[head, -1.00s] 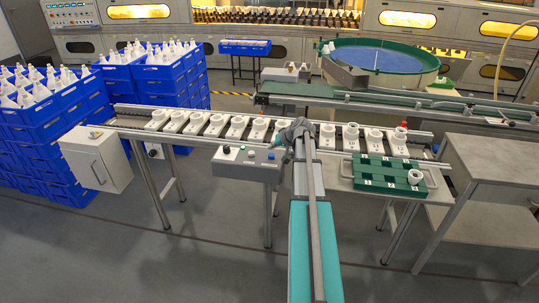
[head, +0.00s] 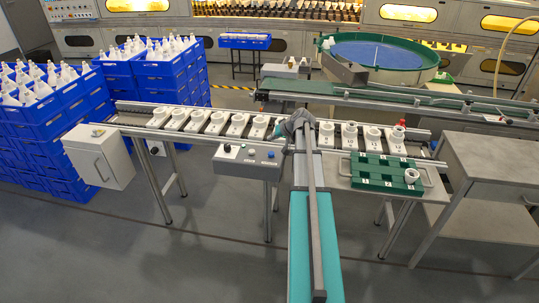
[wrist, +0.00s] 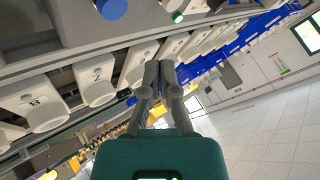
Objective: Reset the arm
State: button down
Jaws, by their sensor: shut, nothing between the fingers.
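My arm reaches forward from the bottom of the head view, with its teal link and grey tube in front of the socket rail. My gripper (head: 297,122) is over the near edge of the rail, mostly hidden behind my own wrist in the head view. In the wrist view my gripper (wrist: 160,75) has both grey fingers together, with nothing held between them. The rail (head: 130,118) carries a row of white numbered sockets (head: 217,123); several show close up in the wrist view (wrist: 97,85).
A grey control box (head: 240,168) with buttons hangs in front of the rail, left of my arm. Stacked blue crates (head: 50,130) stand left. A grey table (head: 495,160) stands right.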

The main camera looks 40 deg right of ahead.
dwell(0.3)
jog(key=shift+a, duration=0.25)
jog(key=s+a+n+g+p, duration=0.3)
jog(key=a+g+p, duration=0.15)
jog(key=a, duration=2.05)
jog(key=s+a+r+n+g+h+p, duration=0.1)
jog(key=s+a+g+p, duration=0.1)
jog(key=s+a, duration=0.4)
jog(key=s+a+r+n+g+h+p, duration=0.1)
jog(key=s+a+r+g+p, duration=0.1)
jog(key=s+a, duration=0.5)
jog(key=a, duration=0.5)
jog(key=shift+s+a+n+h, duration=0.2)
jog(key=shift+a+n+h, duration=0.1)
jog(key=shift+a+n, duration=0.1)
dwell(0.6)
